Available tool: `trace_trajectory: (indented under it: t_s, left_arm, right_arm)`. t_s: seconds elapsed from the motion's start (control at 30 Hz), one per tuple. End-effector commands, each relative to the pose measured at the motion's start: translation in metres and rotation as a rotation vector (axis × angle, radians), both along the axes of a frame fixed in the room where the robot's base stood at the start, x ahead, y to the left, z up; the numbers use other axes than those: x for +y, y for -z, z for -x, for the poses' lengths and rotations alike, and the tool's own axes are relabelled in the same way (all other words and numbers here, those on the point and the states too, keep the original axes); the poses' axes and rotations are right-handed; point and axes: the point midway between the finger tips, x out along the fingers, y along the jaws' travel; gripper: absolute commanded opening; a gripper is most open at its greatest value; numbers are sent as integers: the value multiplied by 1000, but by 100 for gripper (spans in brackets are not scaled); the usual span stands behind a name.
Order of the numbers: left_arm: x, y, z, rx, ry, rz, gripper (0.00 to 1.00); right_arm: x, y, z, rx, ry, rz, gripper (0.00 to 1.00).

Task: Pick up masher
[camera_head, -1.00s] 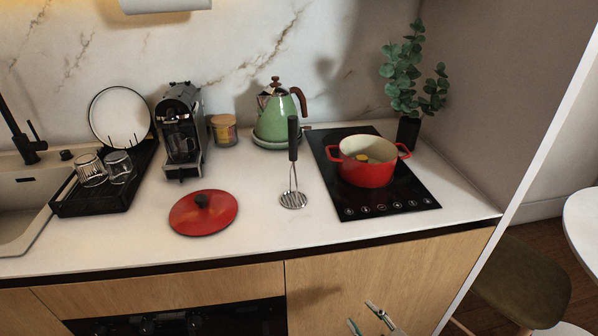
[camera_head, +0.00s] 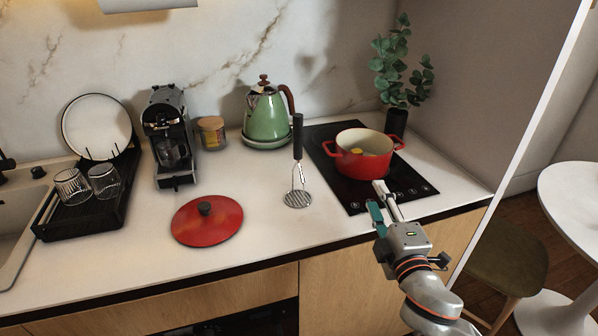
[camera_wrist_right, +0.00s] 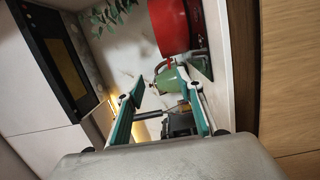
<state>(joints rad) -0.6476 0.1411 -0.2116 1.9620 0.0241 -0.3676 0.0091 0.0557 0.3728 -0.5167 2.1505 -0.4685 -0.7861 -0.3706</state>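The masher (camera_head: 298,138) stands upright on the white counter, black handle up and round perforated metal head down, left of the hob. My right gripper (camera_head: 377,198) is at the counter's front edge, in front of the red pot, to the right of the masher and apart from it. In the right wrist view its two teal-lined fingers (camera_wrist_right: 162,98) are spread wide. A dark bar between them looks like the masher's handle, but I cannot be sure. My left gripper is not in view.
The red pot (camera_head: 357,164) sits on the black hob (camera_head: 355,196). A green kettle (camera_head: 267,117) stands behind the masher. A red lid (camera_head: 206,226) lies to its left. A coffee machine (camera_head: 169,135) and a dish rack (camera_head: 85,217) are further left. The counter in front of the masher is clear.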

Motion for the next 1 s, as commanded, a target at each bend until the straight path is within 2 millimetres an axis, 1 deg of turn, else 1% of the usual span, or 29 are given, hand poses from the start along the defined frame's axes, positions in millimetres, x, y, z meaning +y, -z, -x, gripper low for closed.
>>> trace_trajectory:
  t_s: [0.03, 0.1, 0.23, 0.3, 0.4, 0.5, 0.63, 0.7, 0.8, 0.9, 1.0]
  left_arm:
    - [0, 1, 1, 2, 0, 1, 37]
    - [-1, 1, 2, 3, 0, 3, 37]
    - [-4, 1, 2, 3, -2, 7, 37]
    - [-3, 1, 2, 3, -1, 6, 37]
    - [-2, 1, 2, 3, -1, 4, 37]
    - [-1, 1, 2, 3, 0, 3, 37]
    - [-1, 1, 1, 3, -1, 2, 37]
    - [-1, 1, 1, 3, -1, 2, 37]
    - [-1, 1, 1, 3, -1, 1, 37]
    - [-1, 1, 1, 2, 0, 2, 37]
    - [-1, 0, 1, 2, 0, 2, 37]
  right_arm:
    - [12, -18, -10, -64, -42, 62, 37]
    - [34, -43, -20, -159, -112, 158, 37]
    - [74, -83, -33, -343, -240, 371, 37]
    - [94, -99, -37, -441, -306, 498, 37]
    - [116, -114, -41, -569, -392, 690, 37]
    - [130, -122, -47, -682, -472, 890, 37]
    - [133, -122, -57, -791, -559, 1136, 37]
    - [129, -121, -63, -827, -593, 1245, 37]
    - [122, -118, -69, -858, -631, 1358, 37]
    - [118, -116, -73, -873, -652, 1419, 37]
    - [120, -114, -76, -878, -661, 1441, 37]
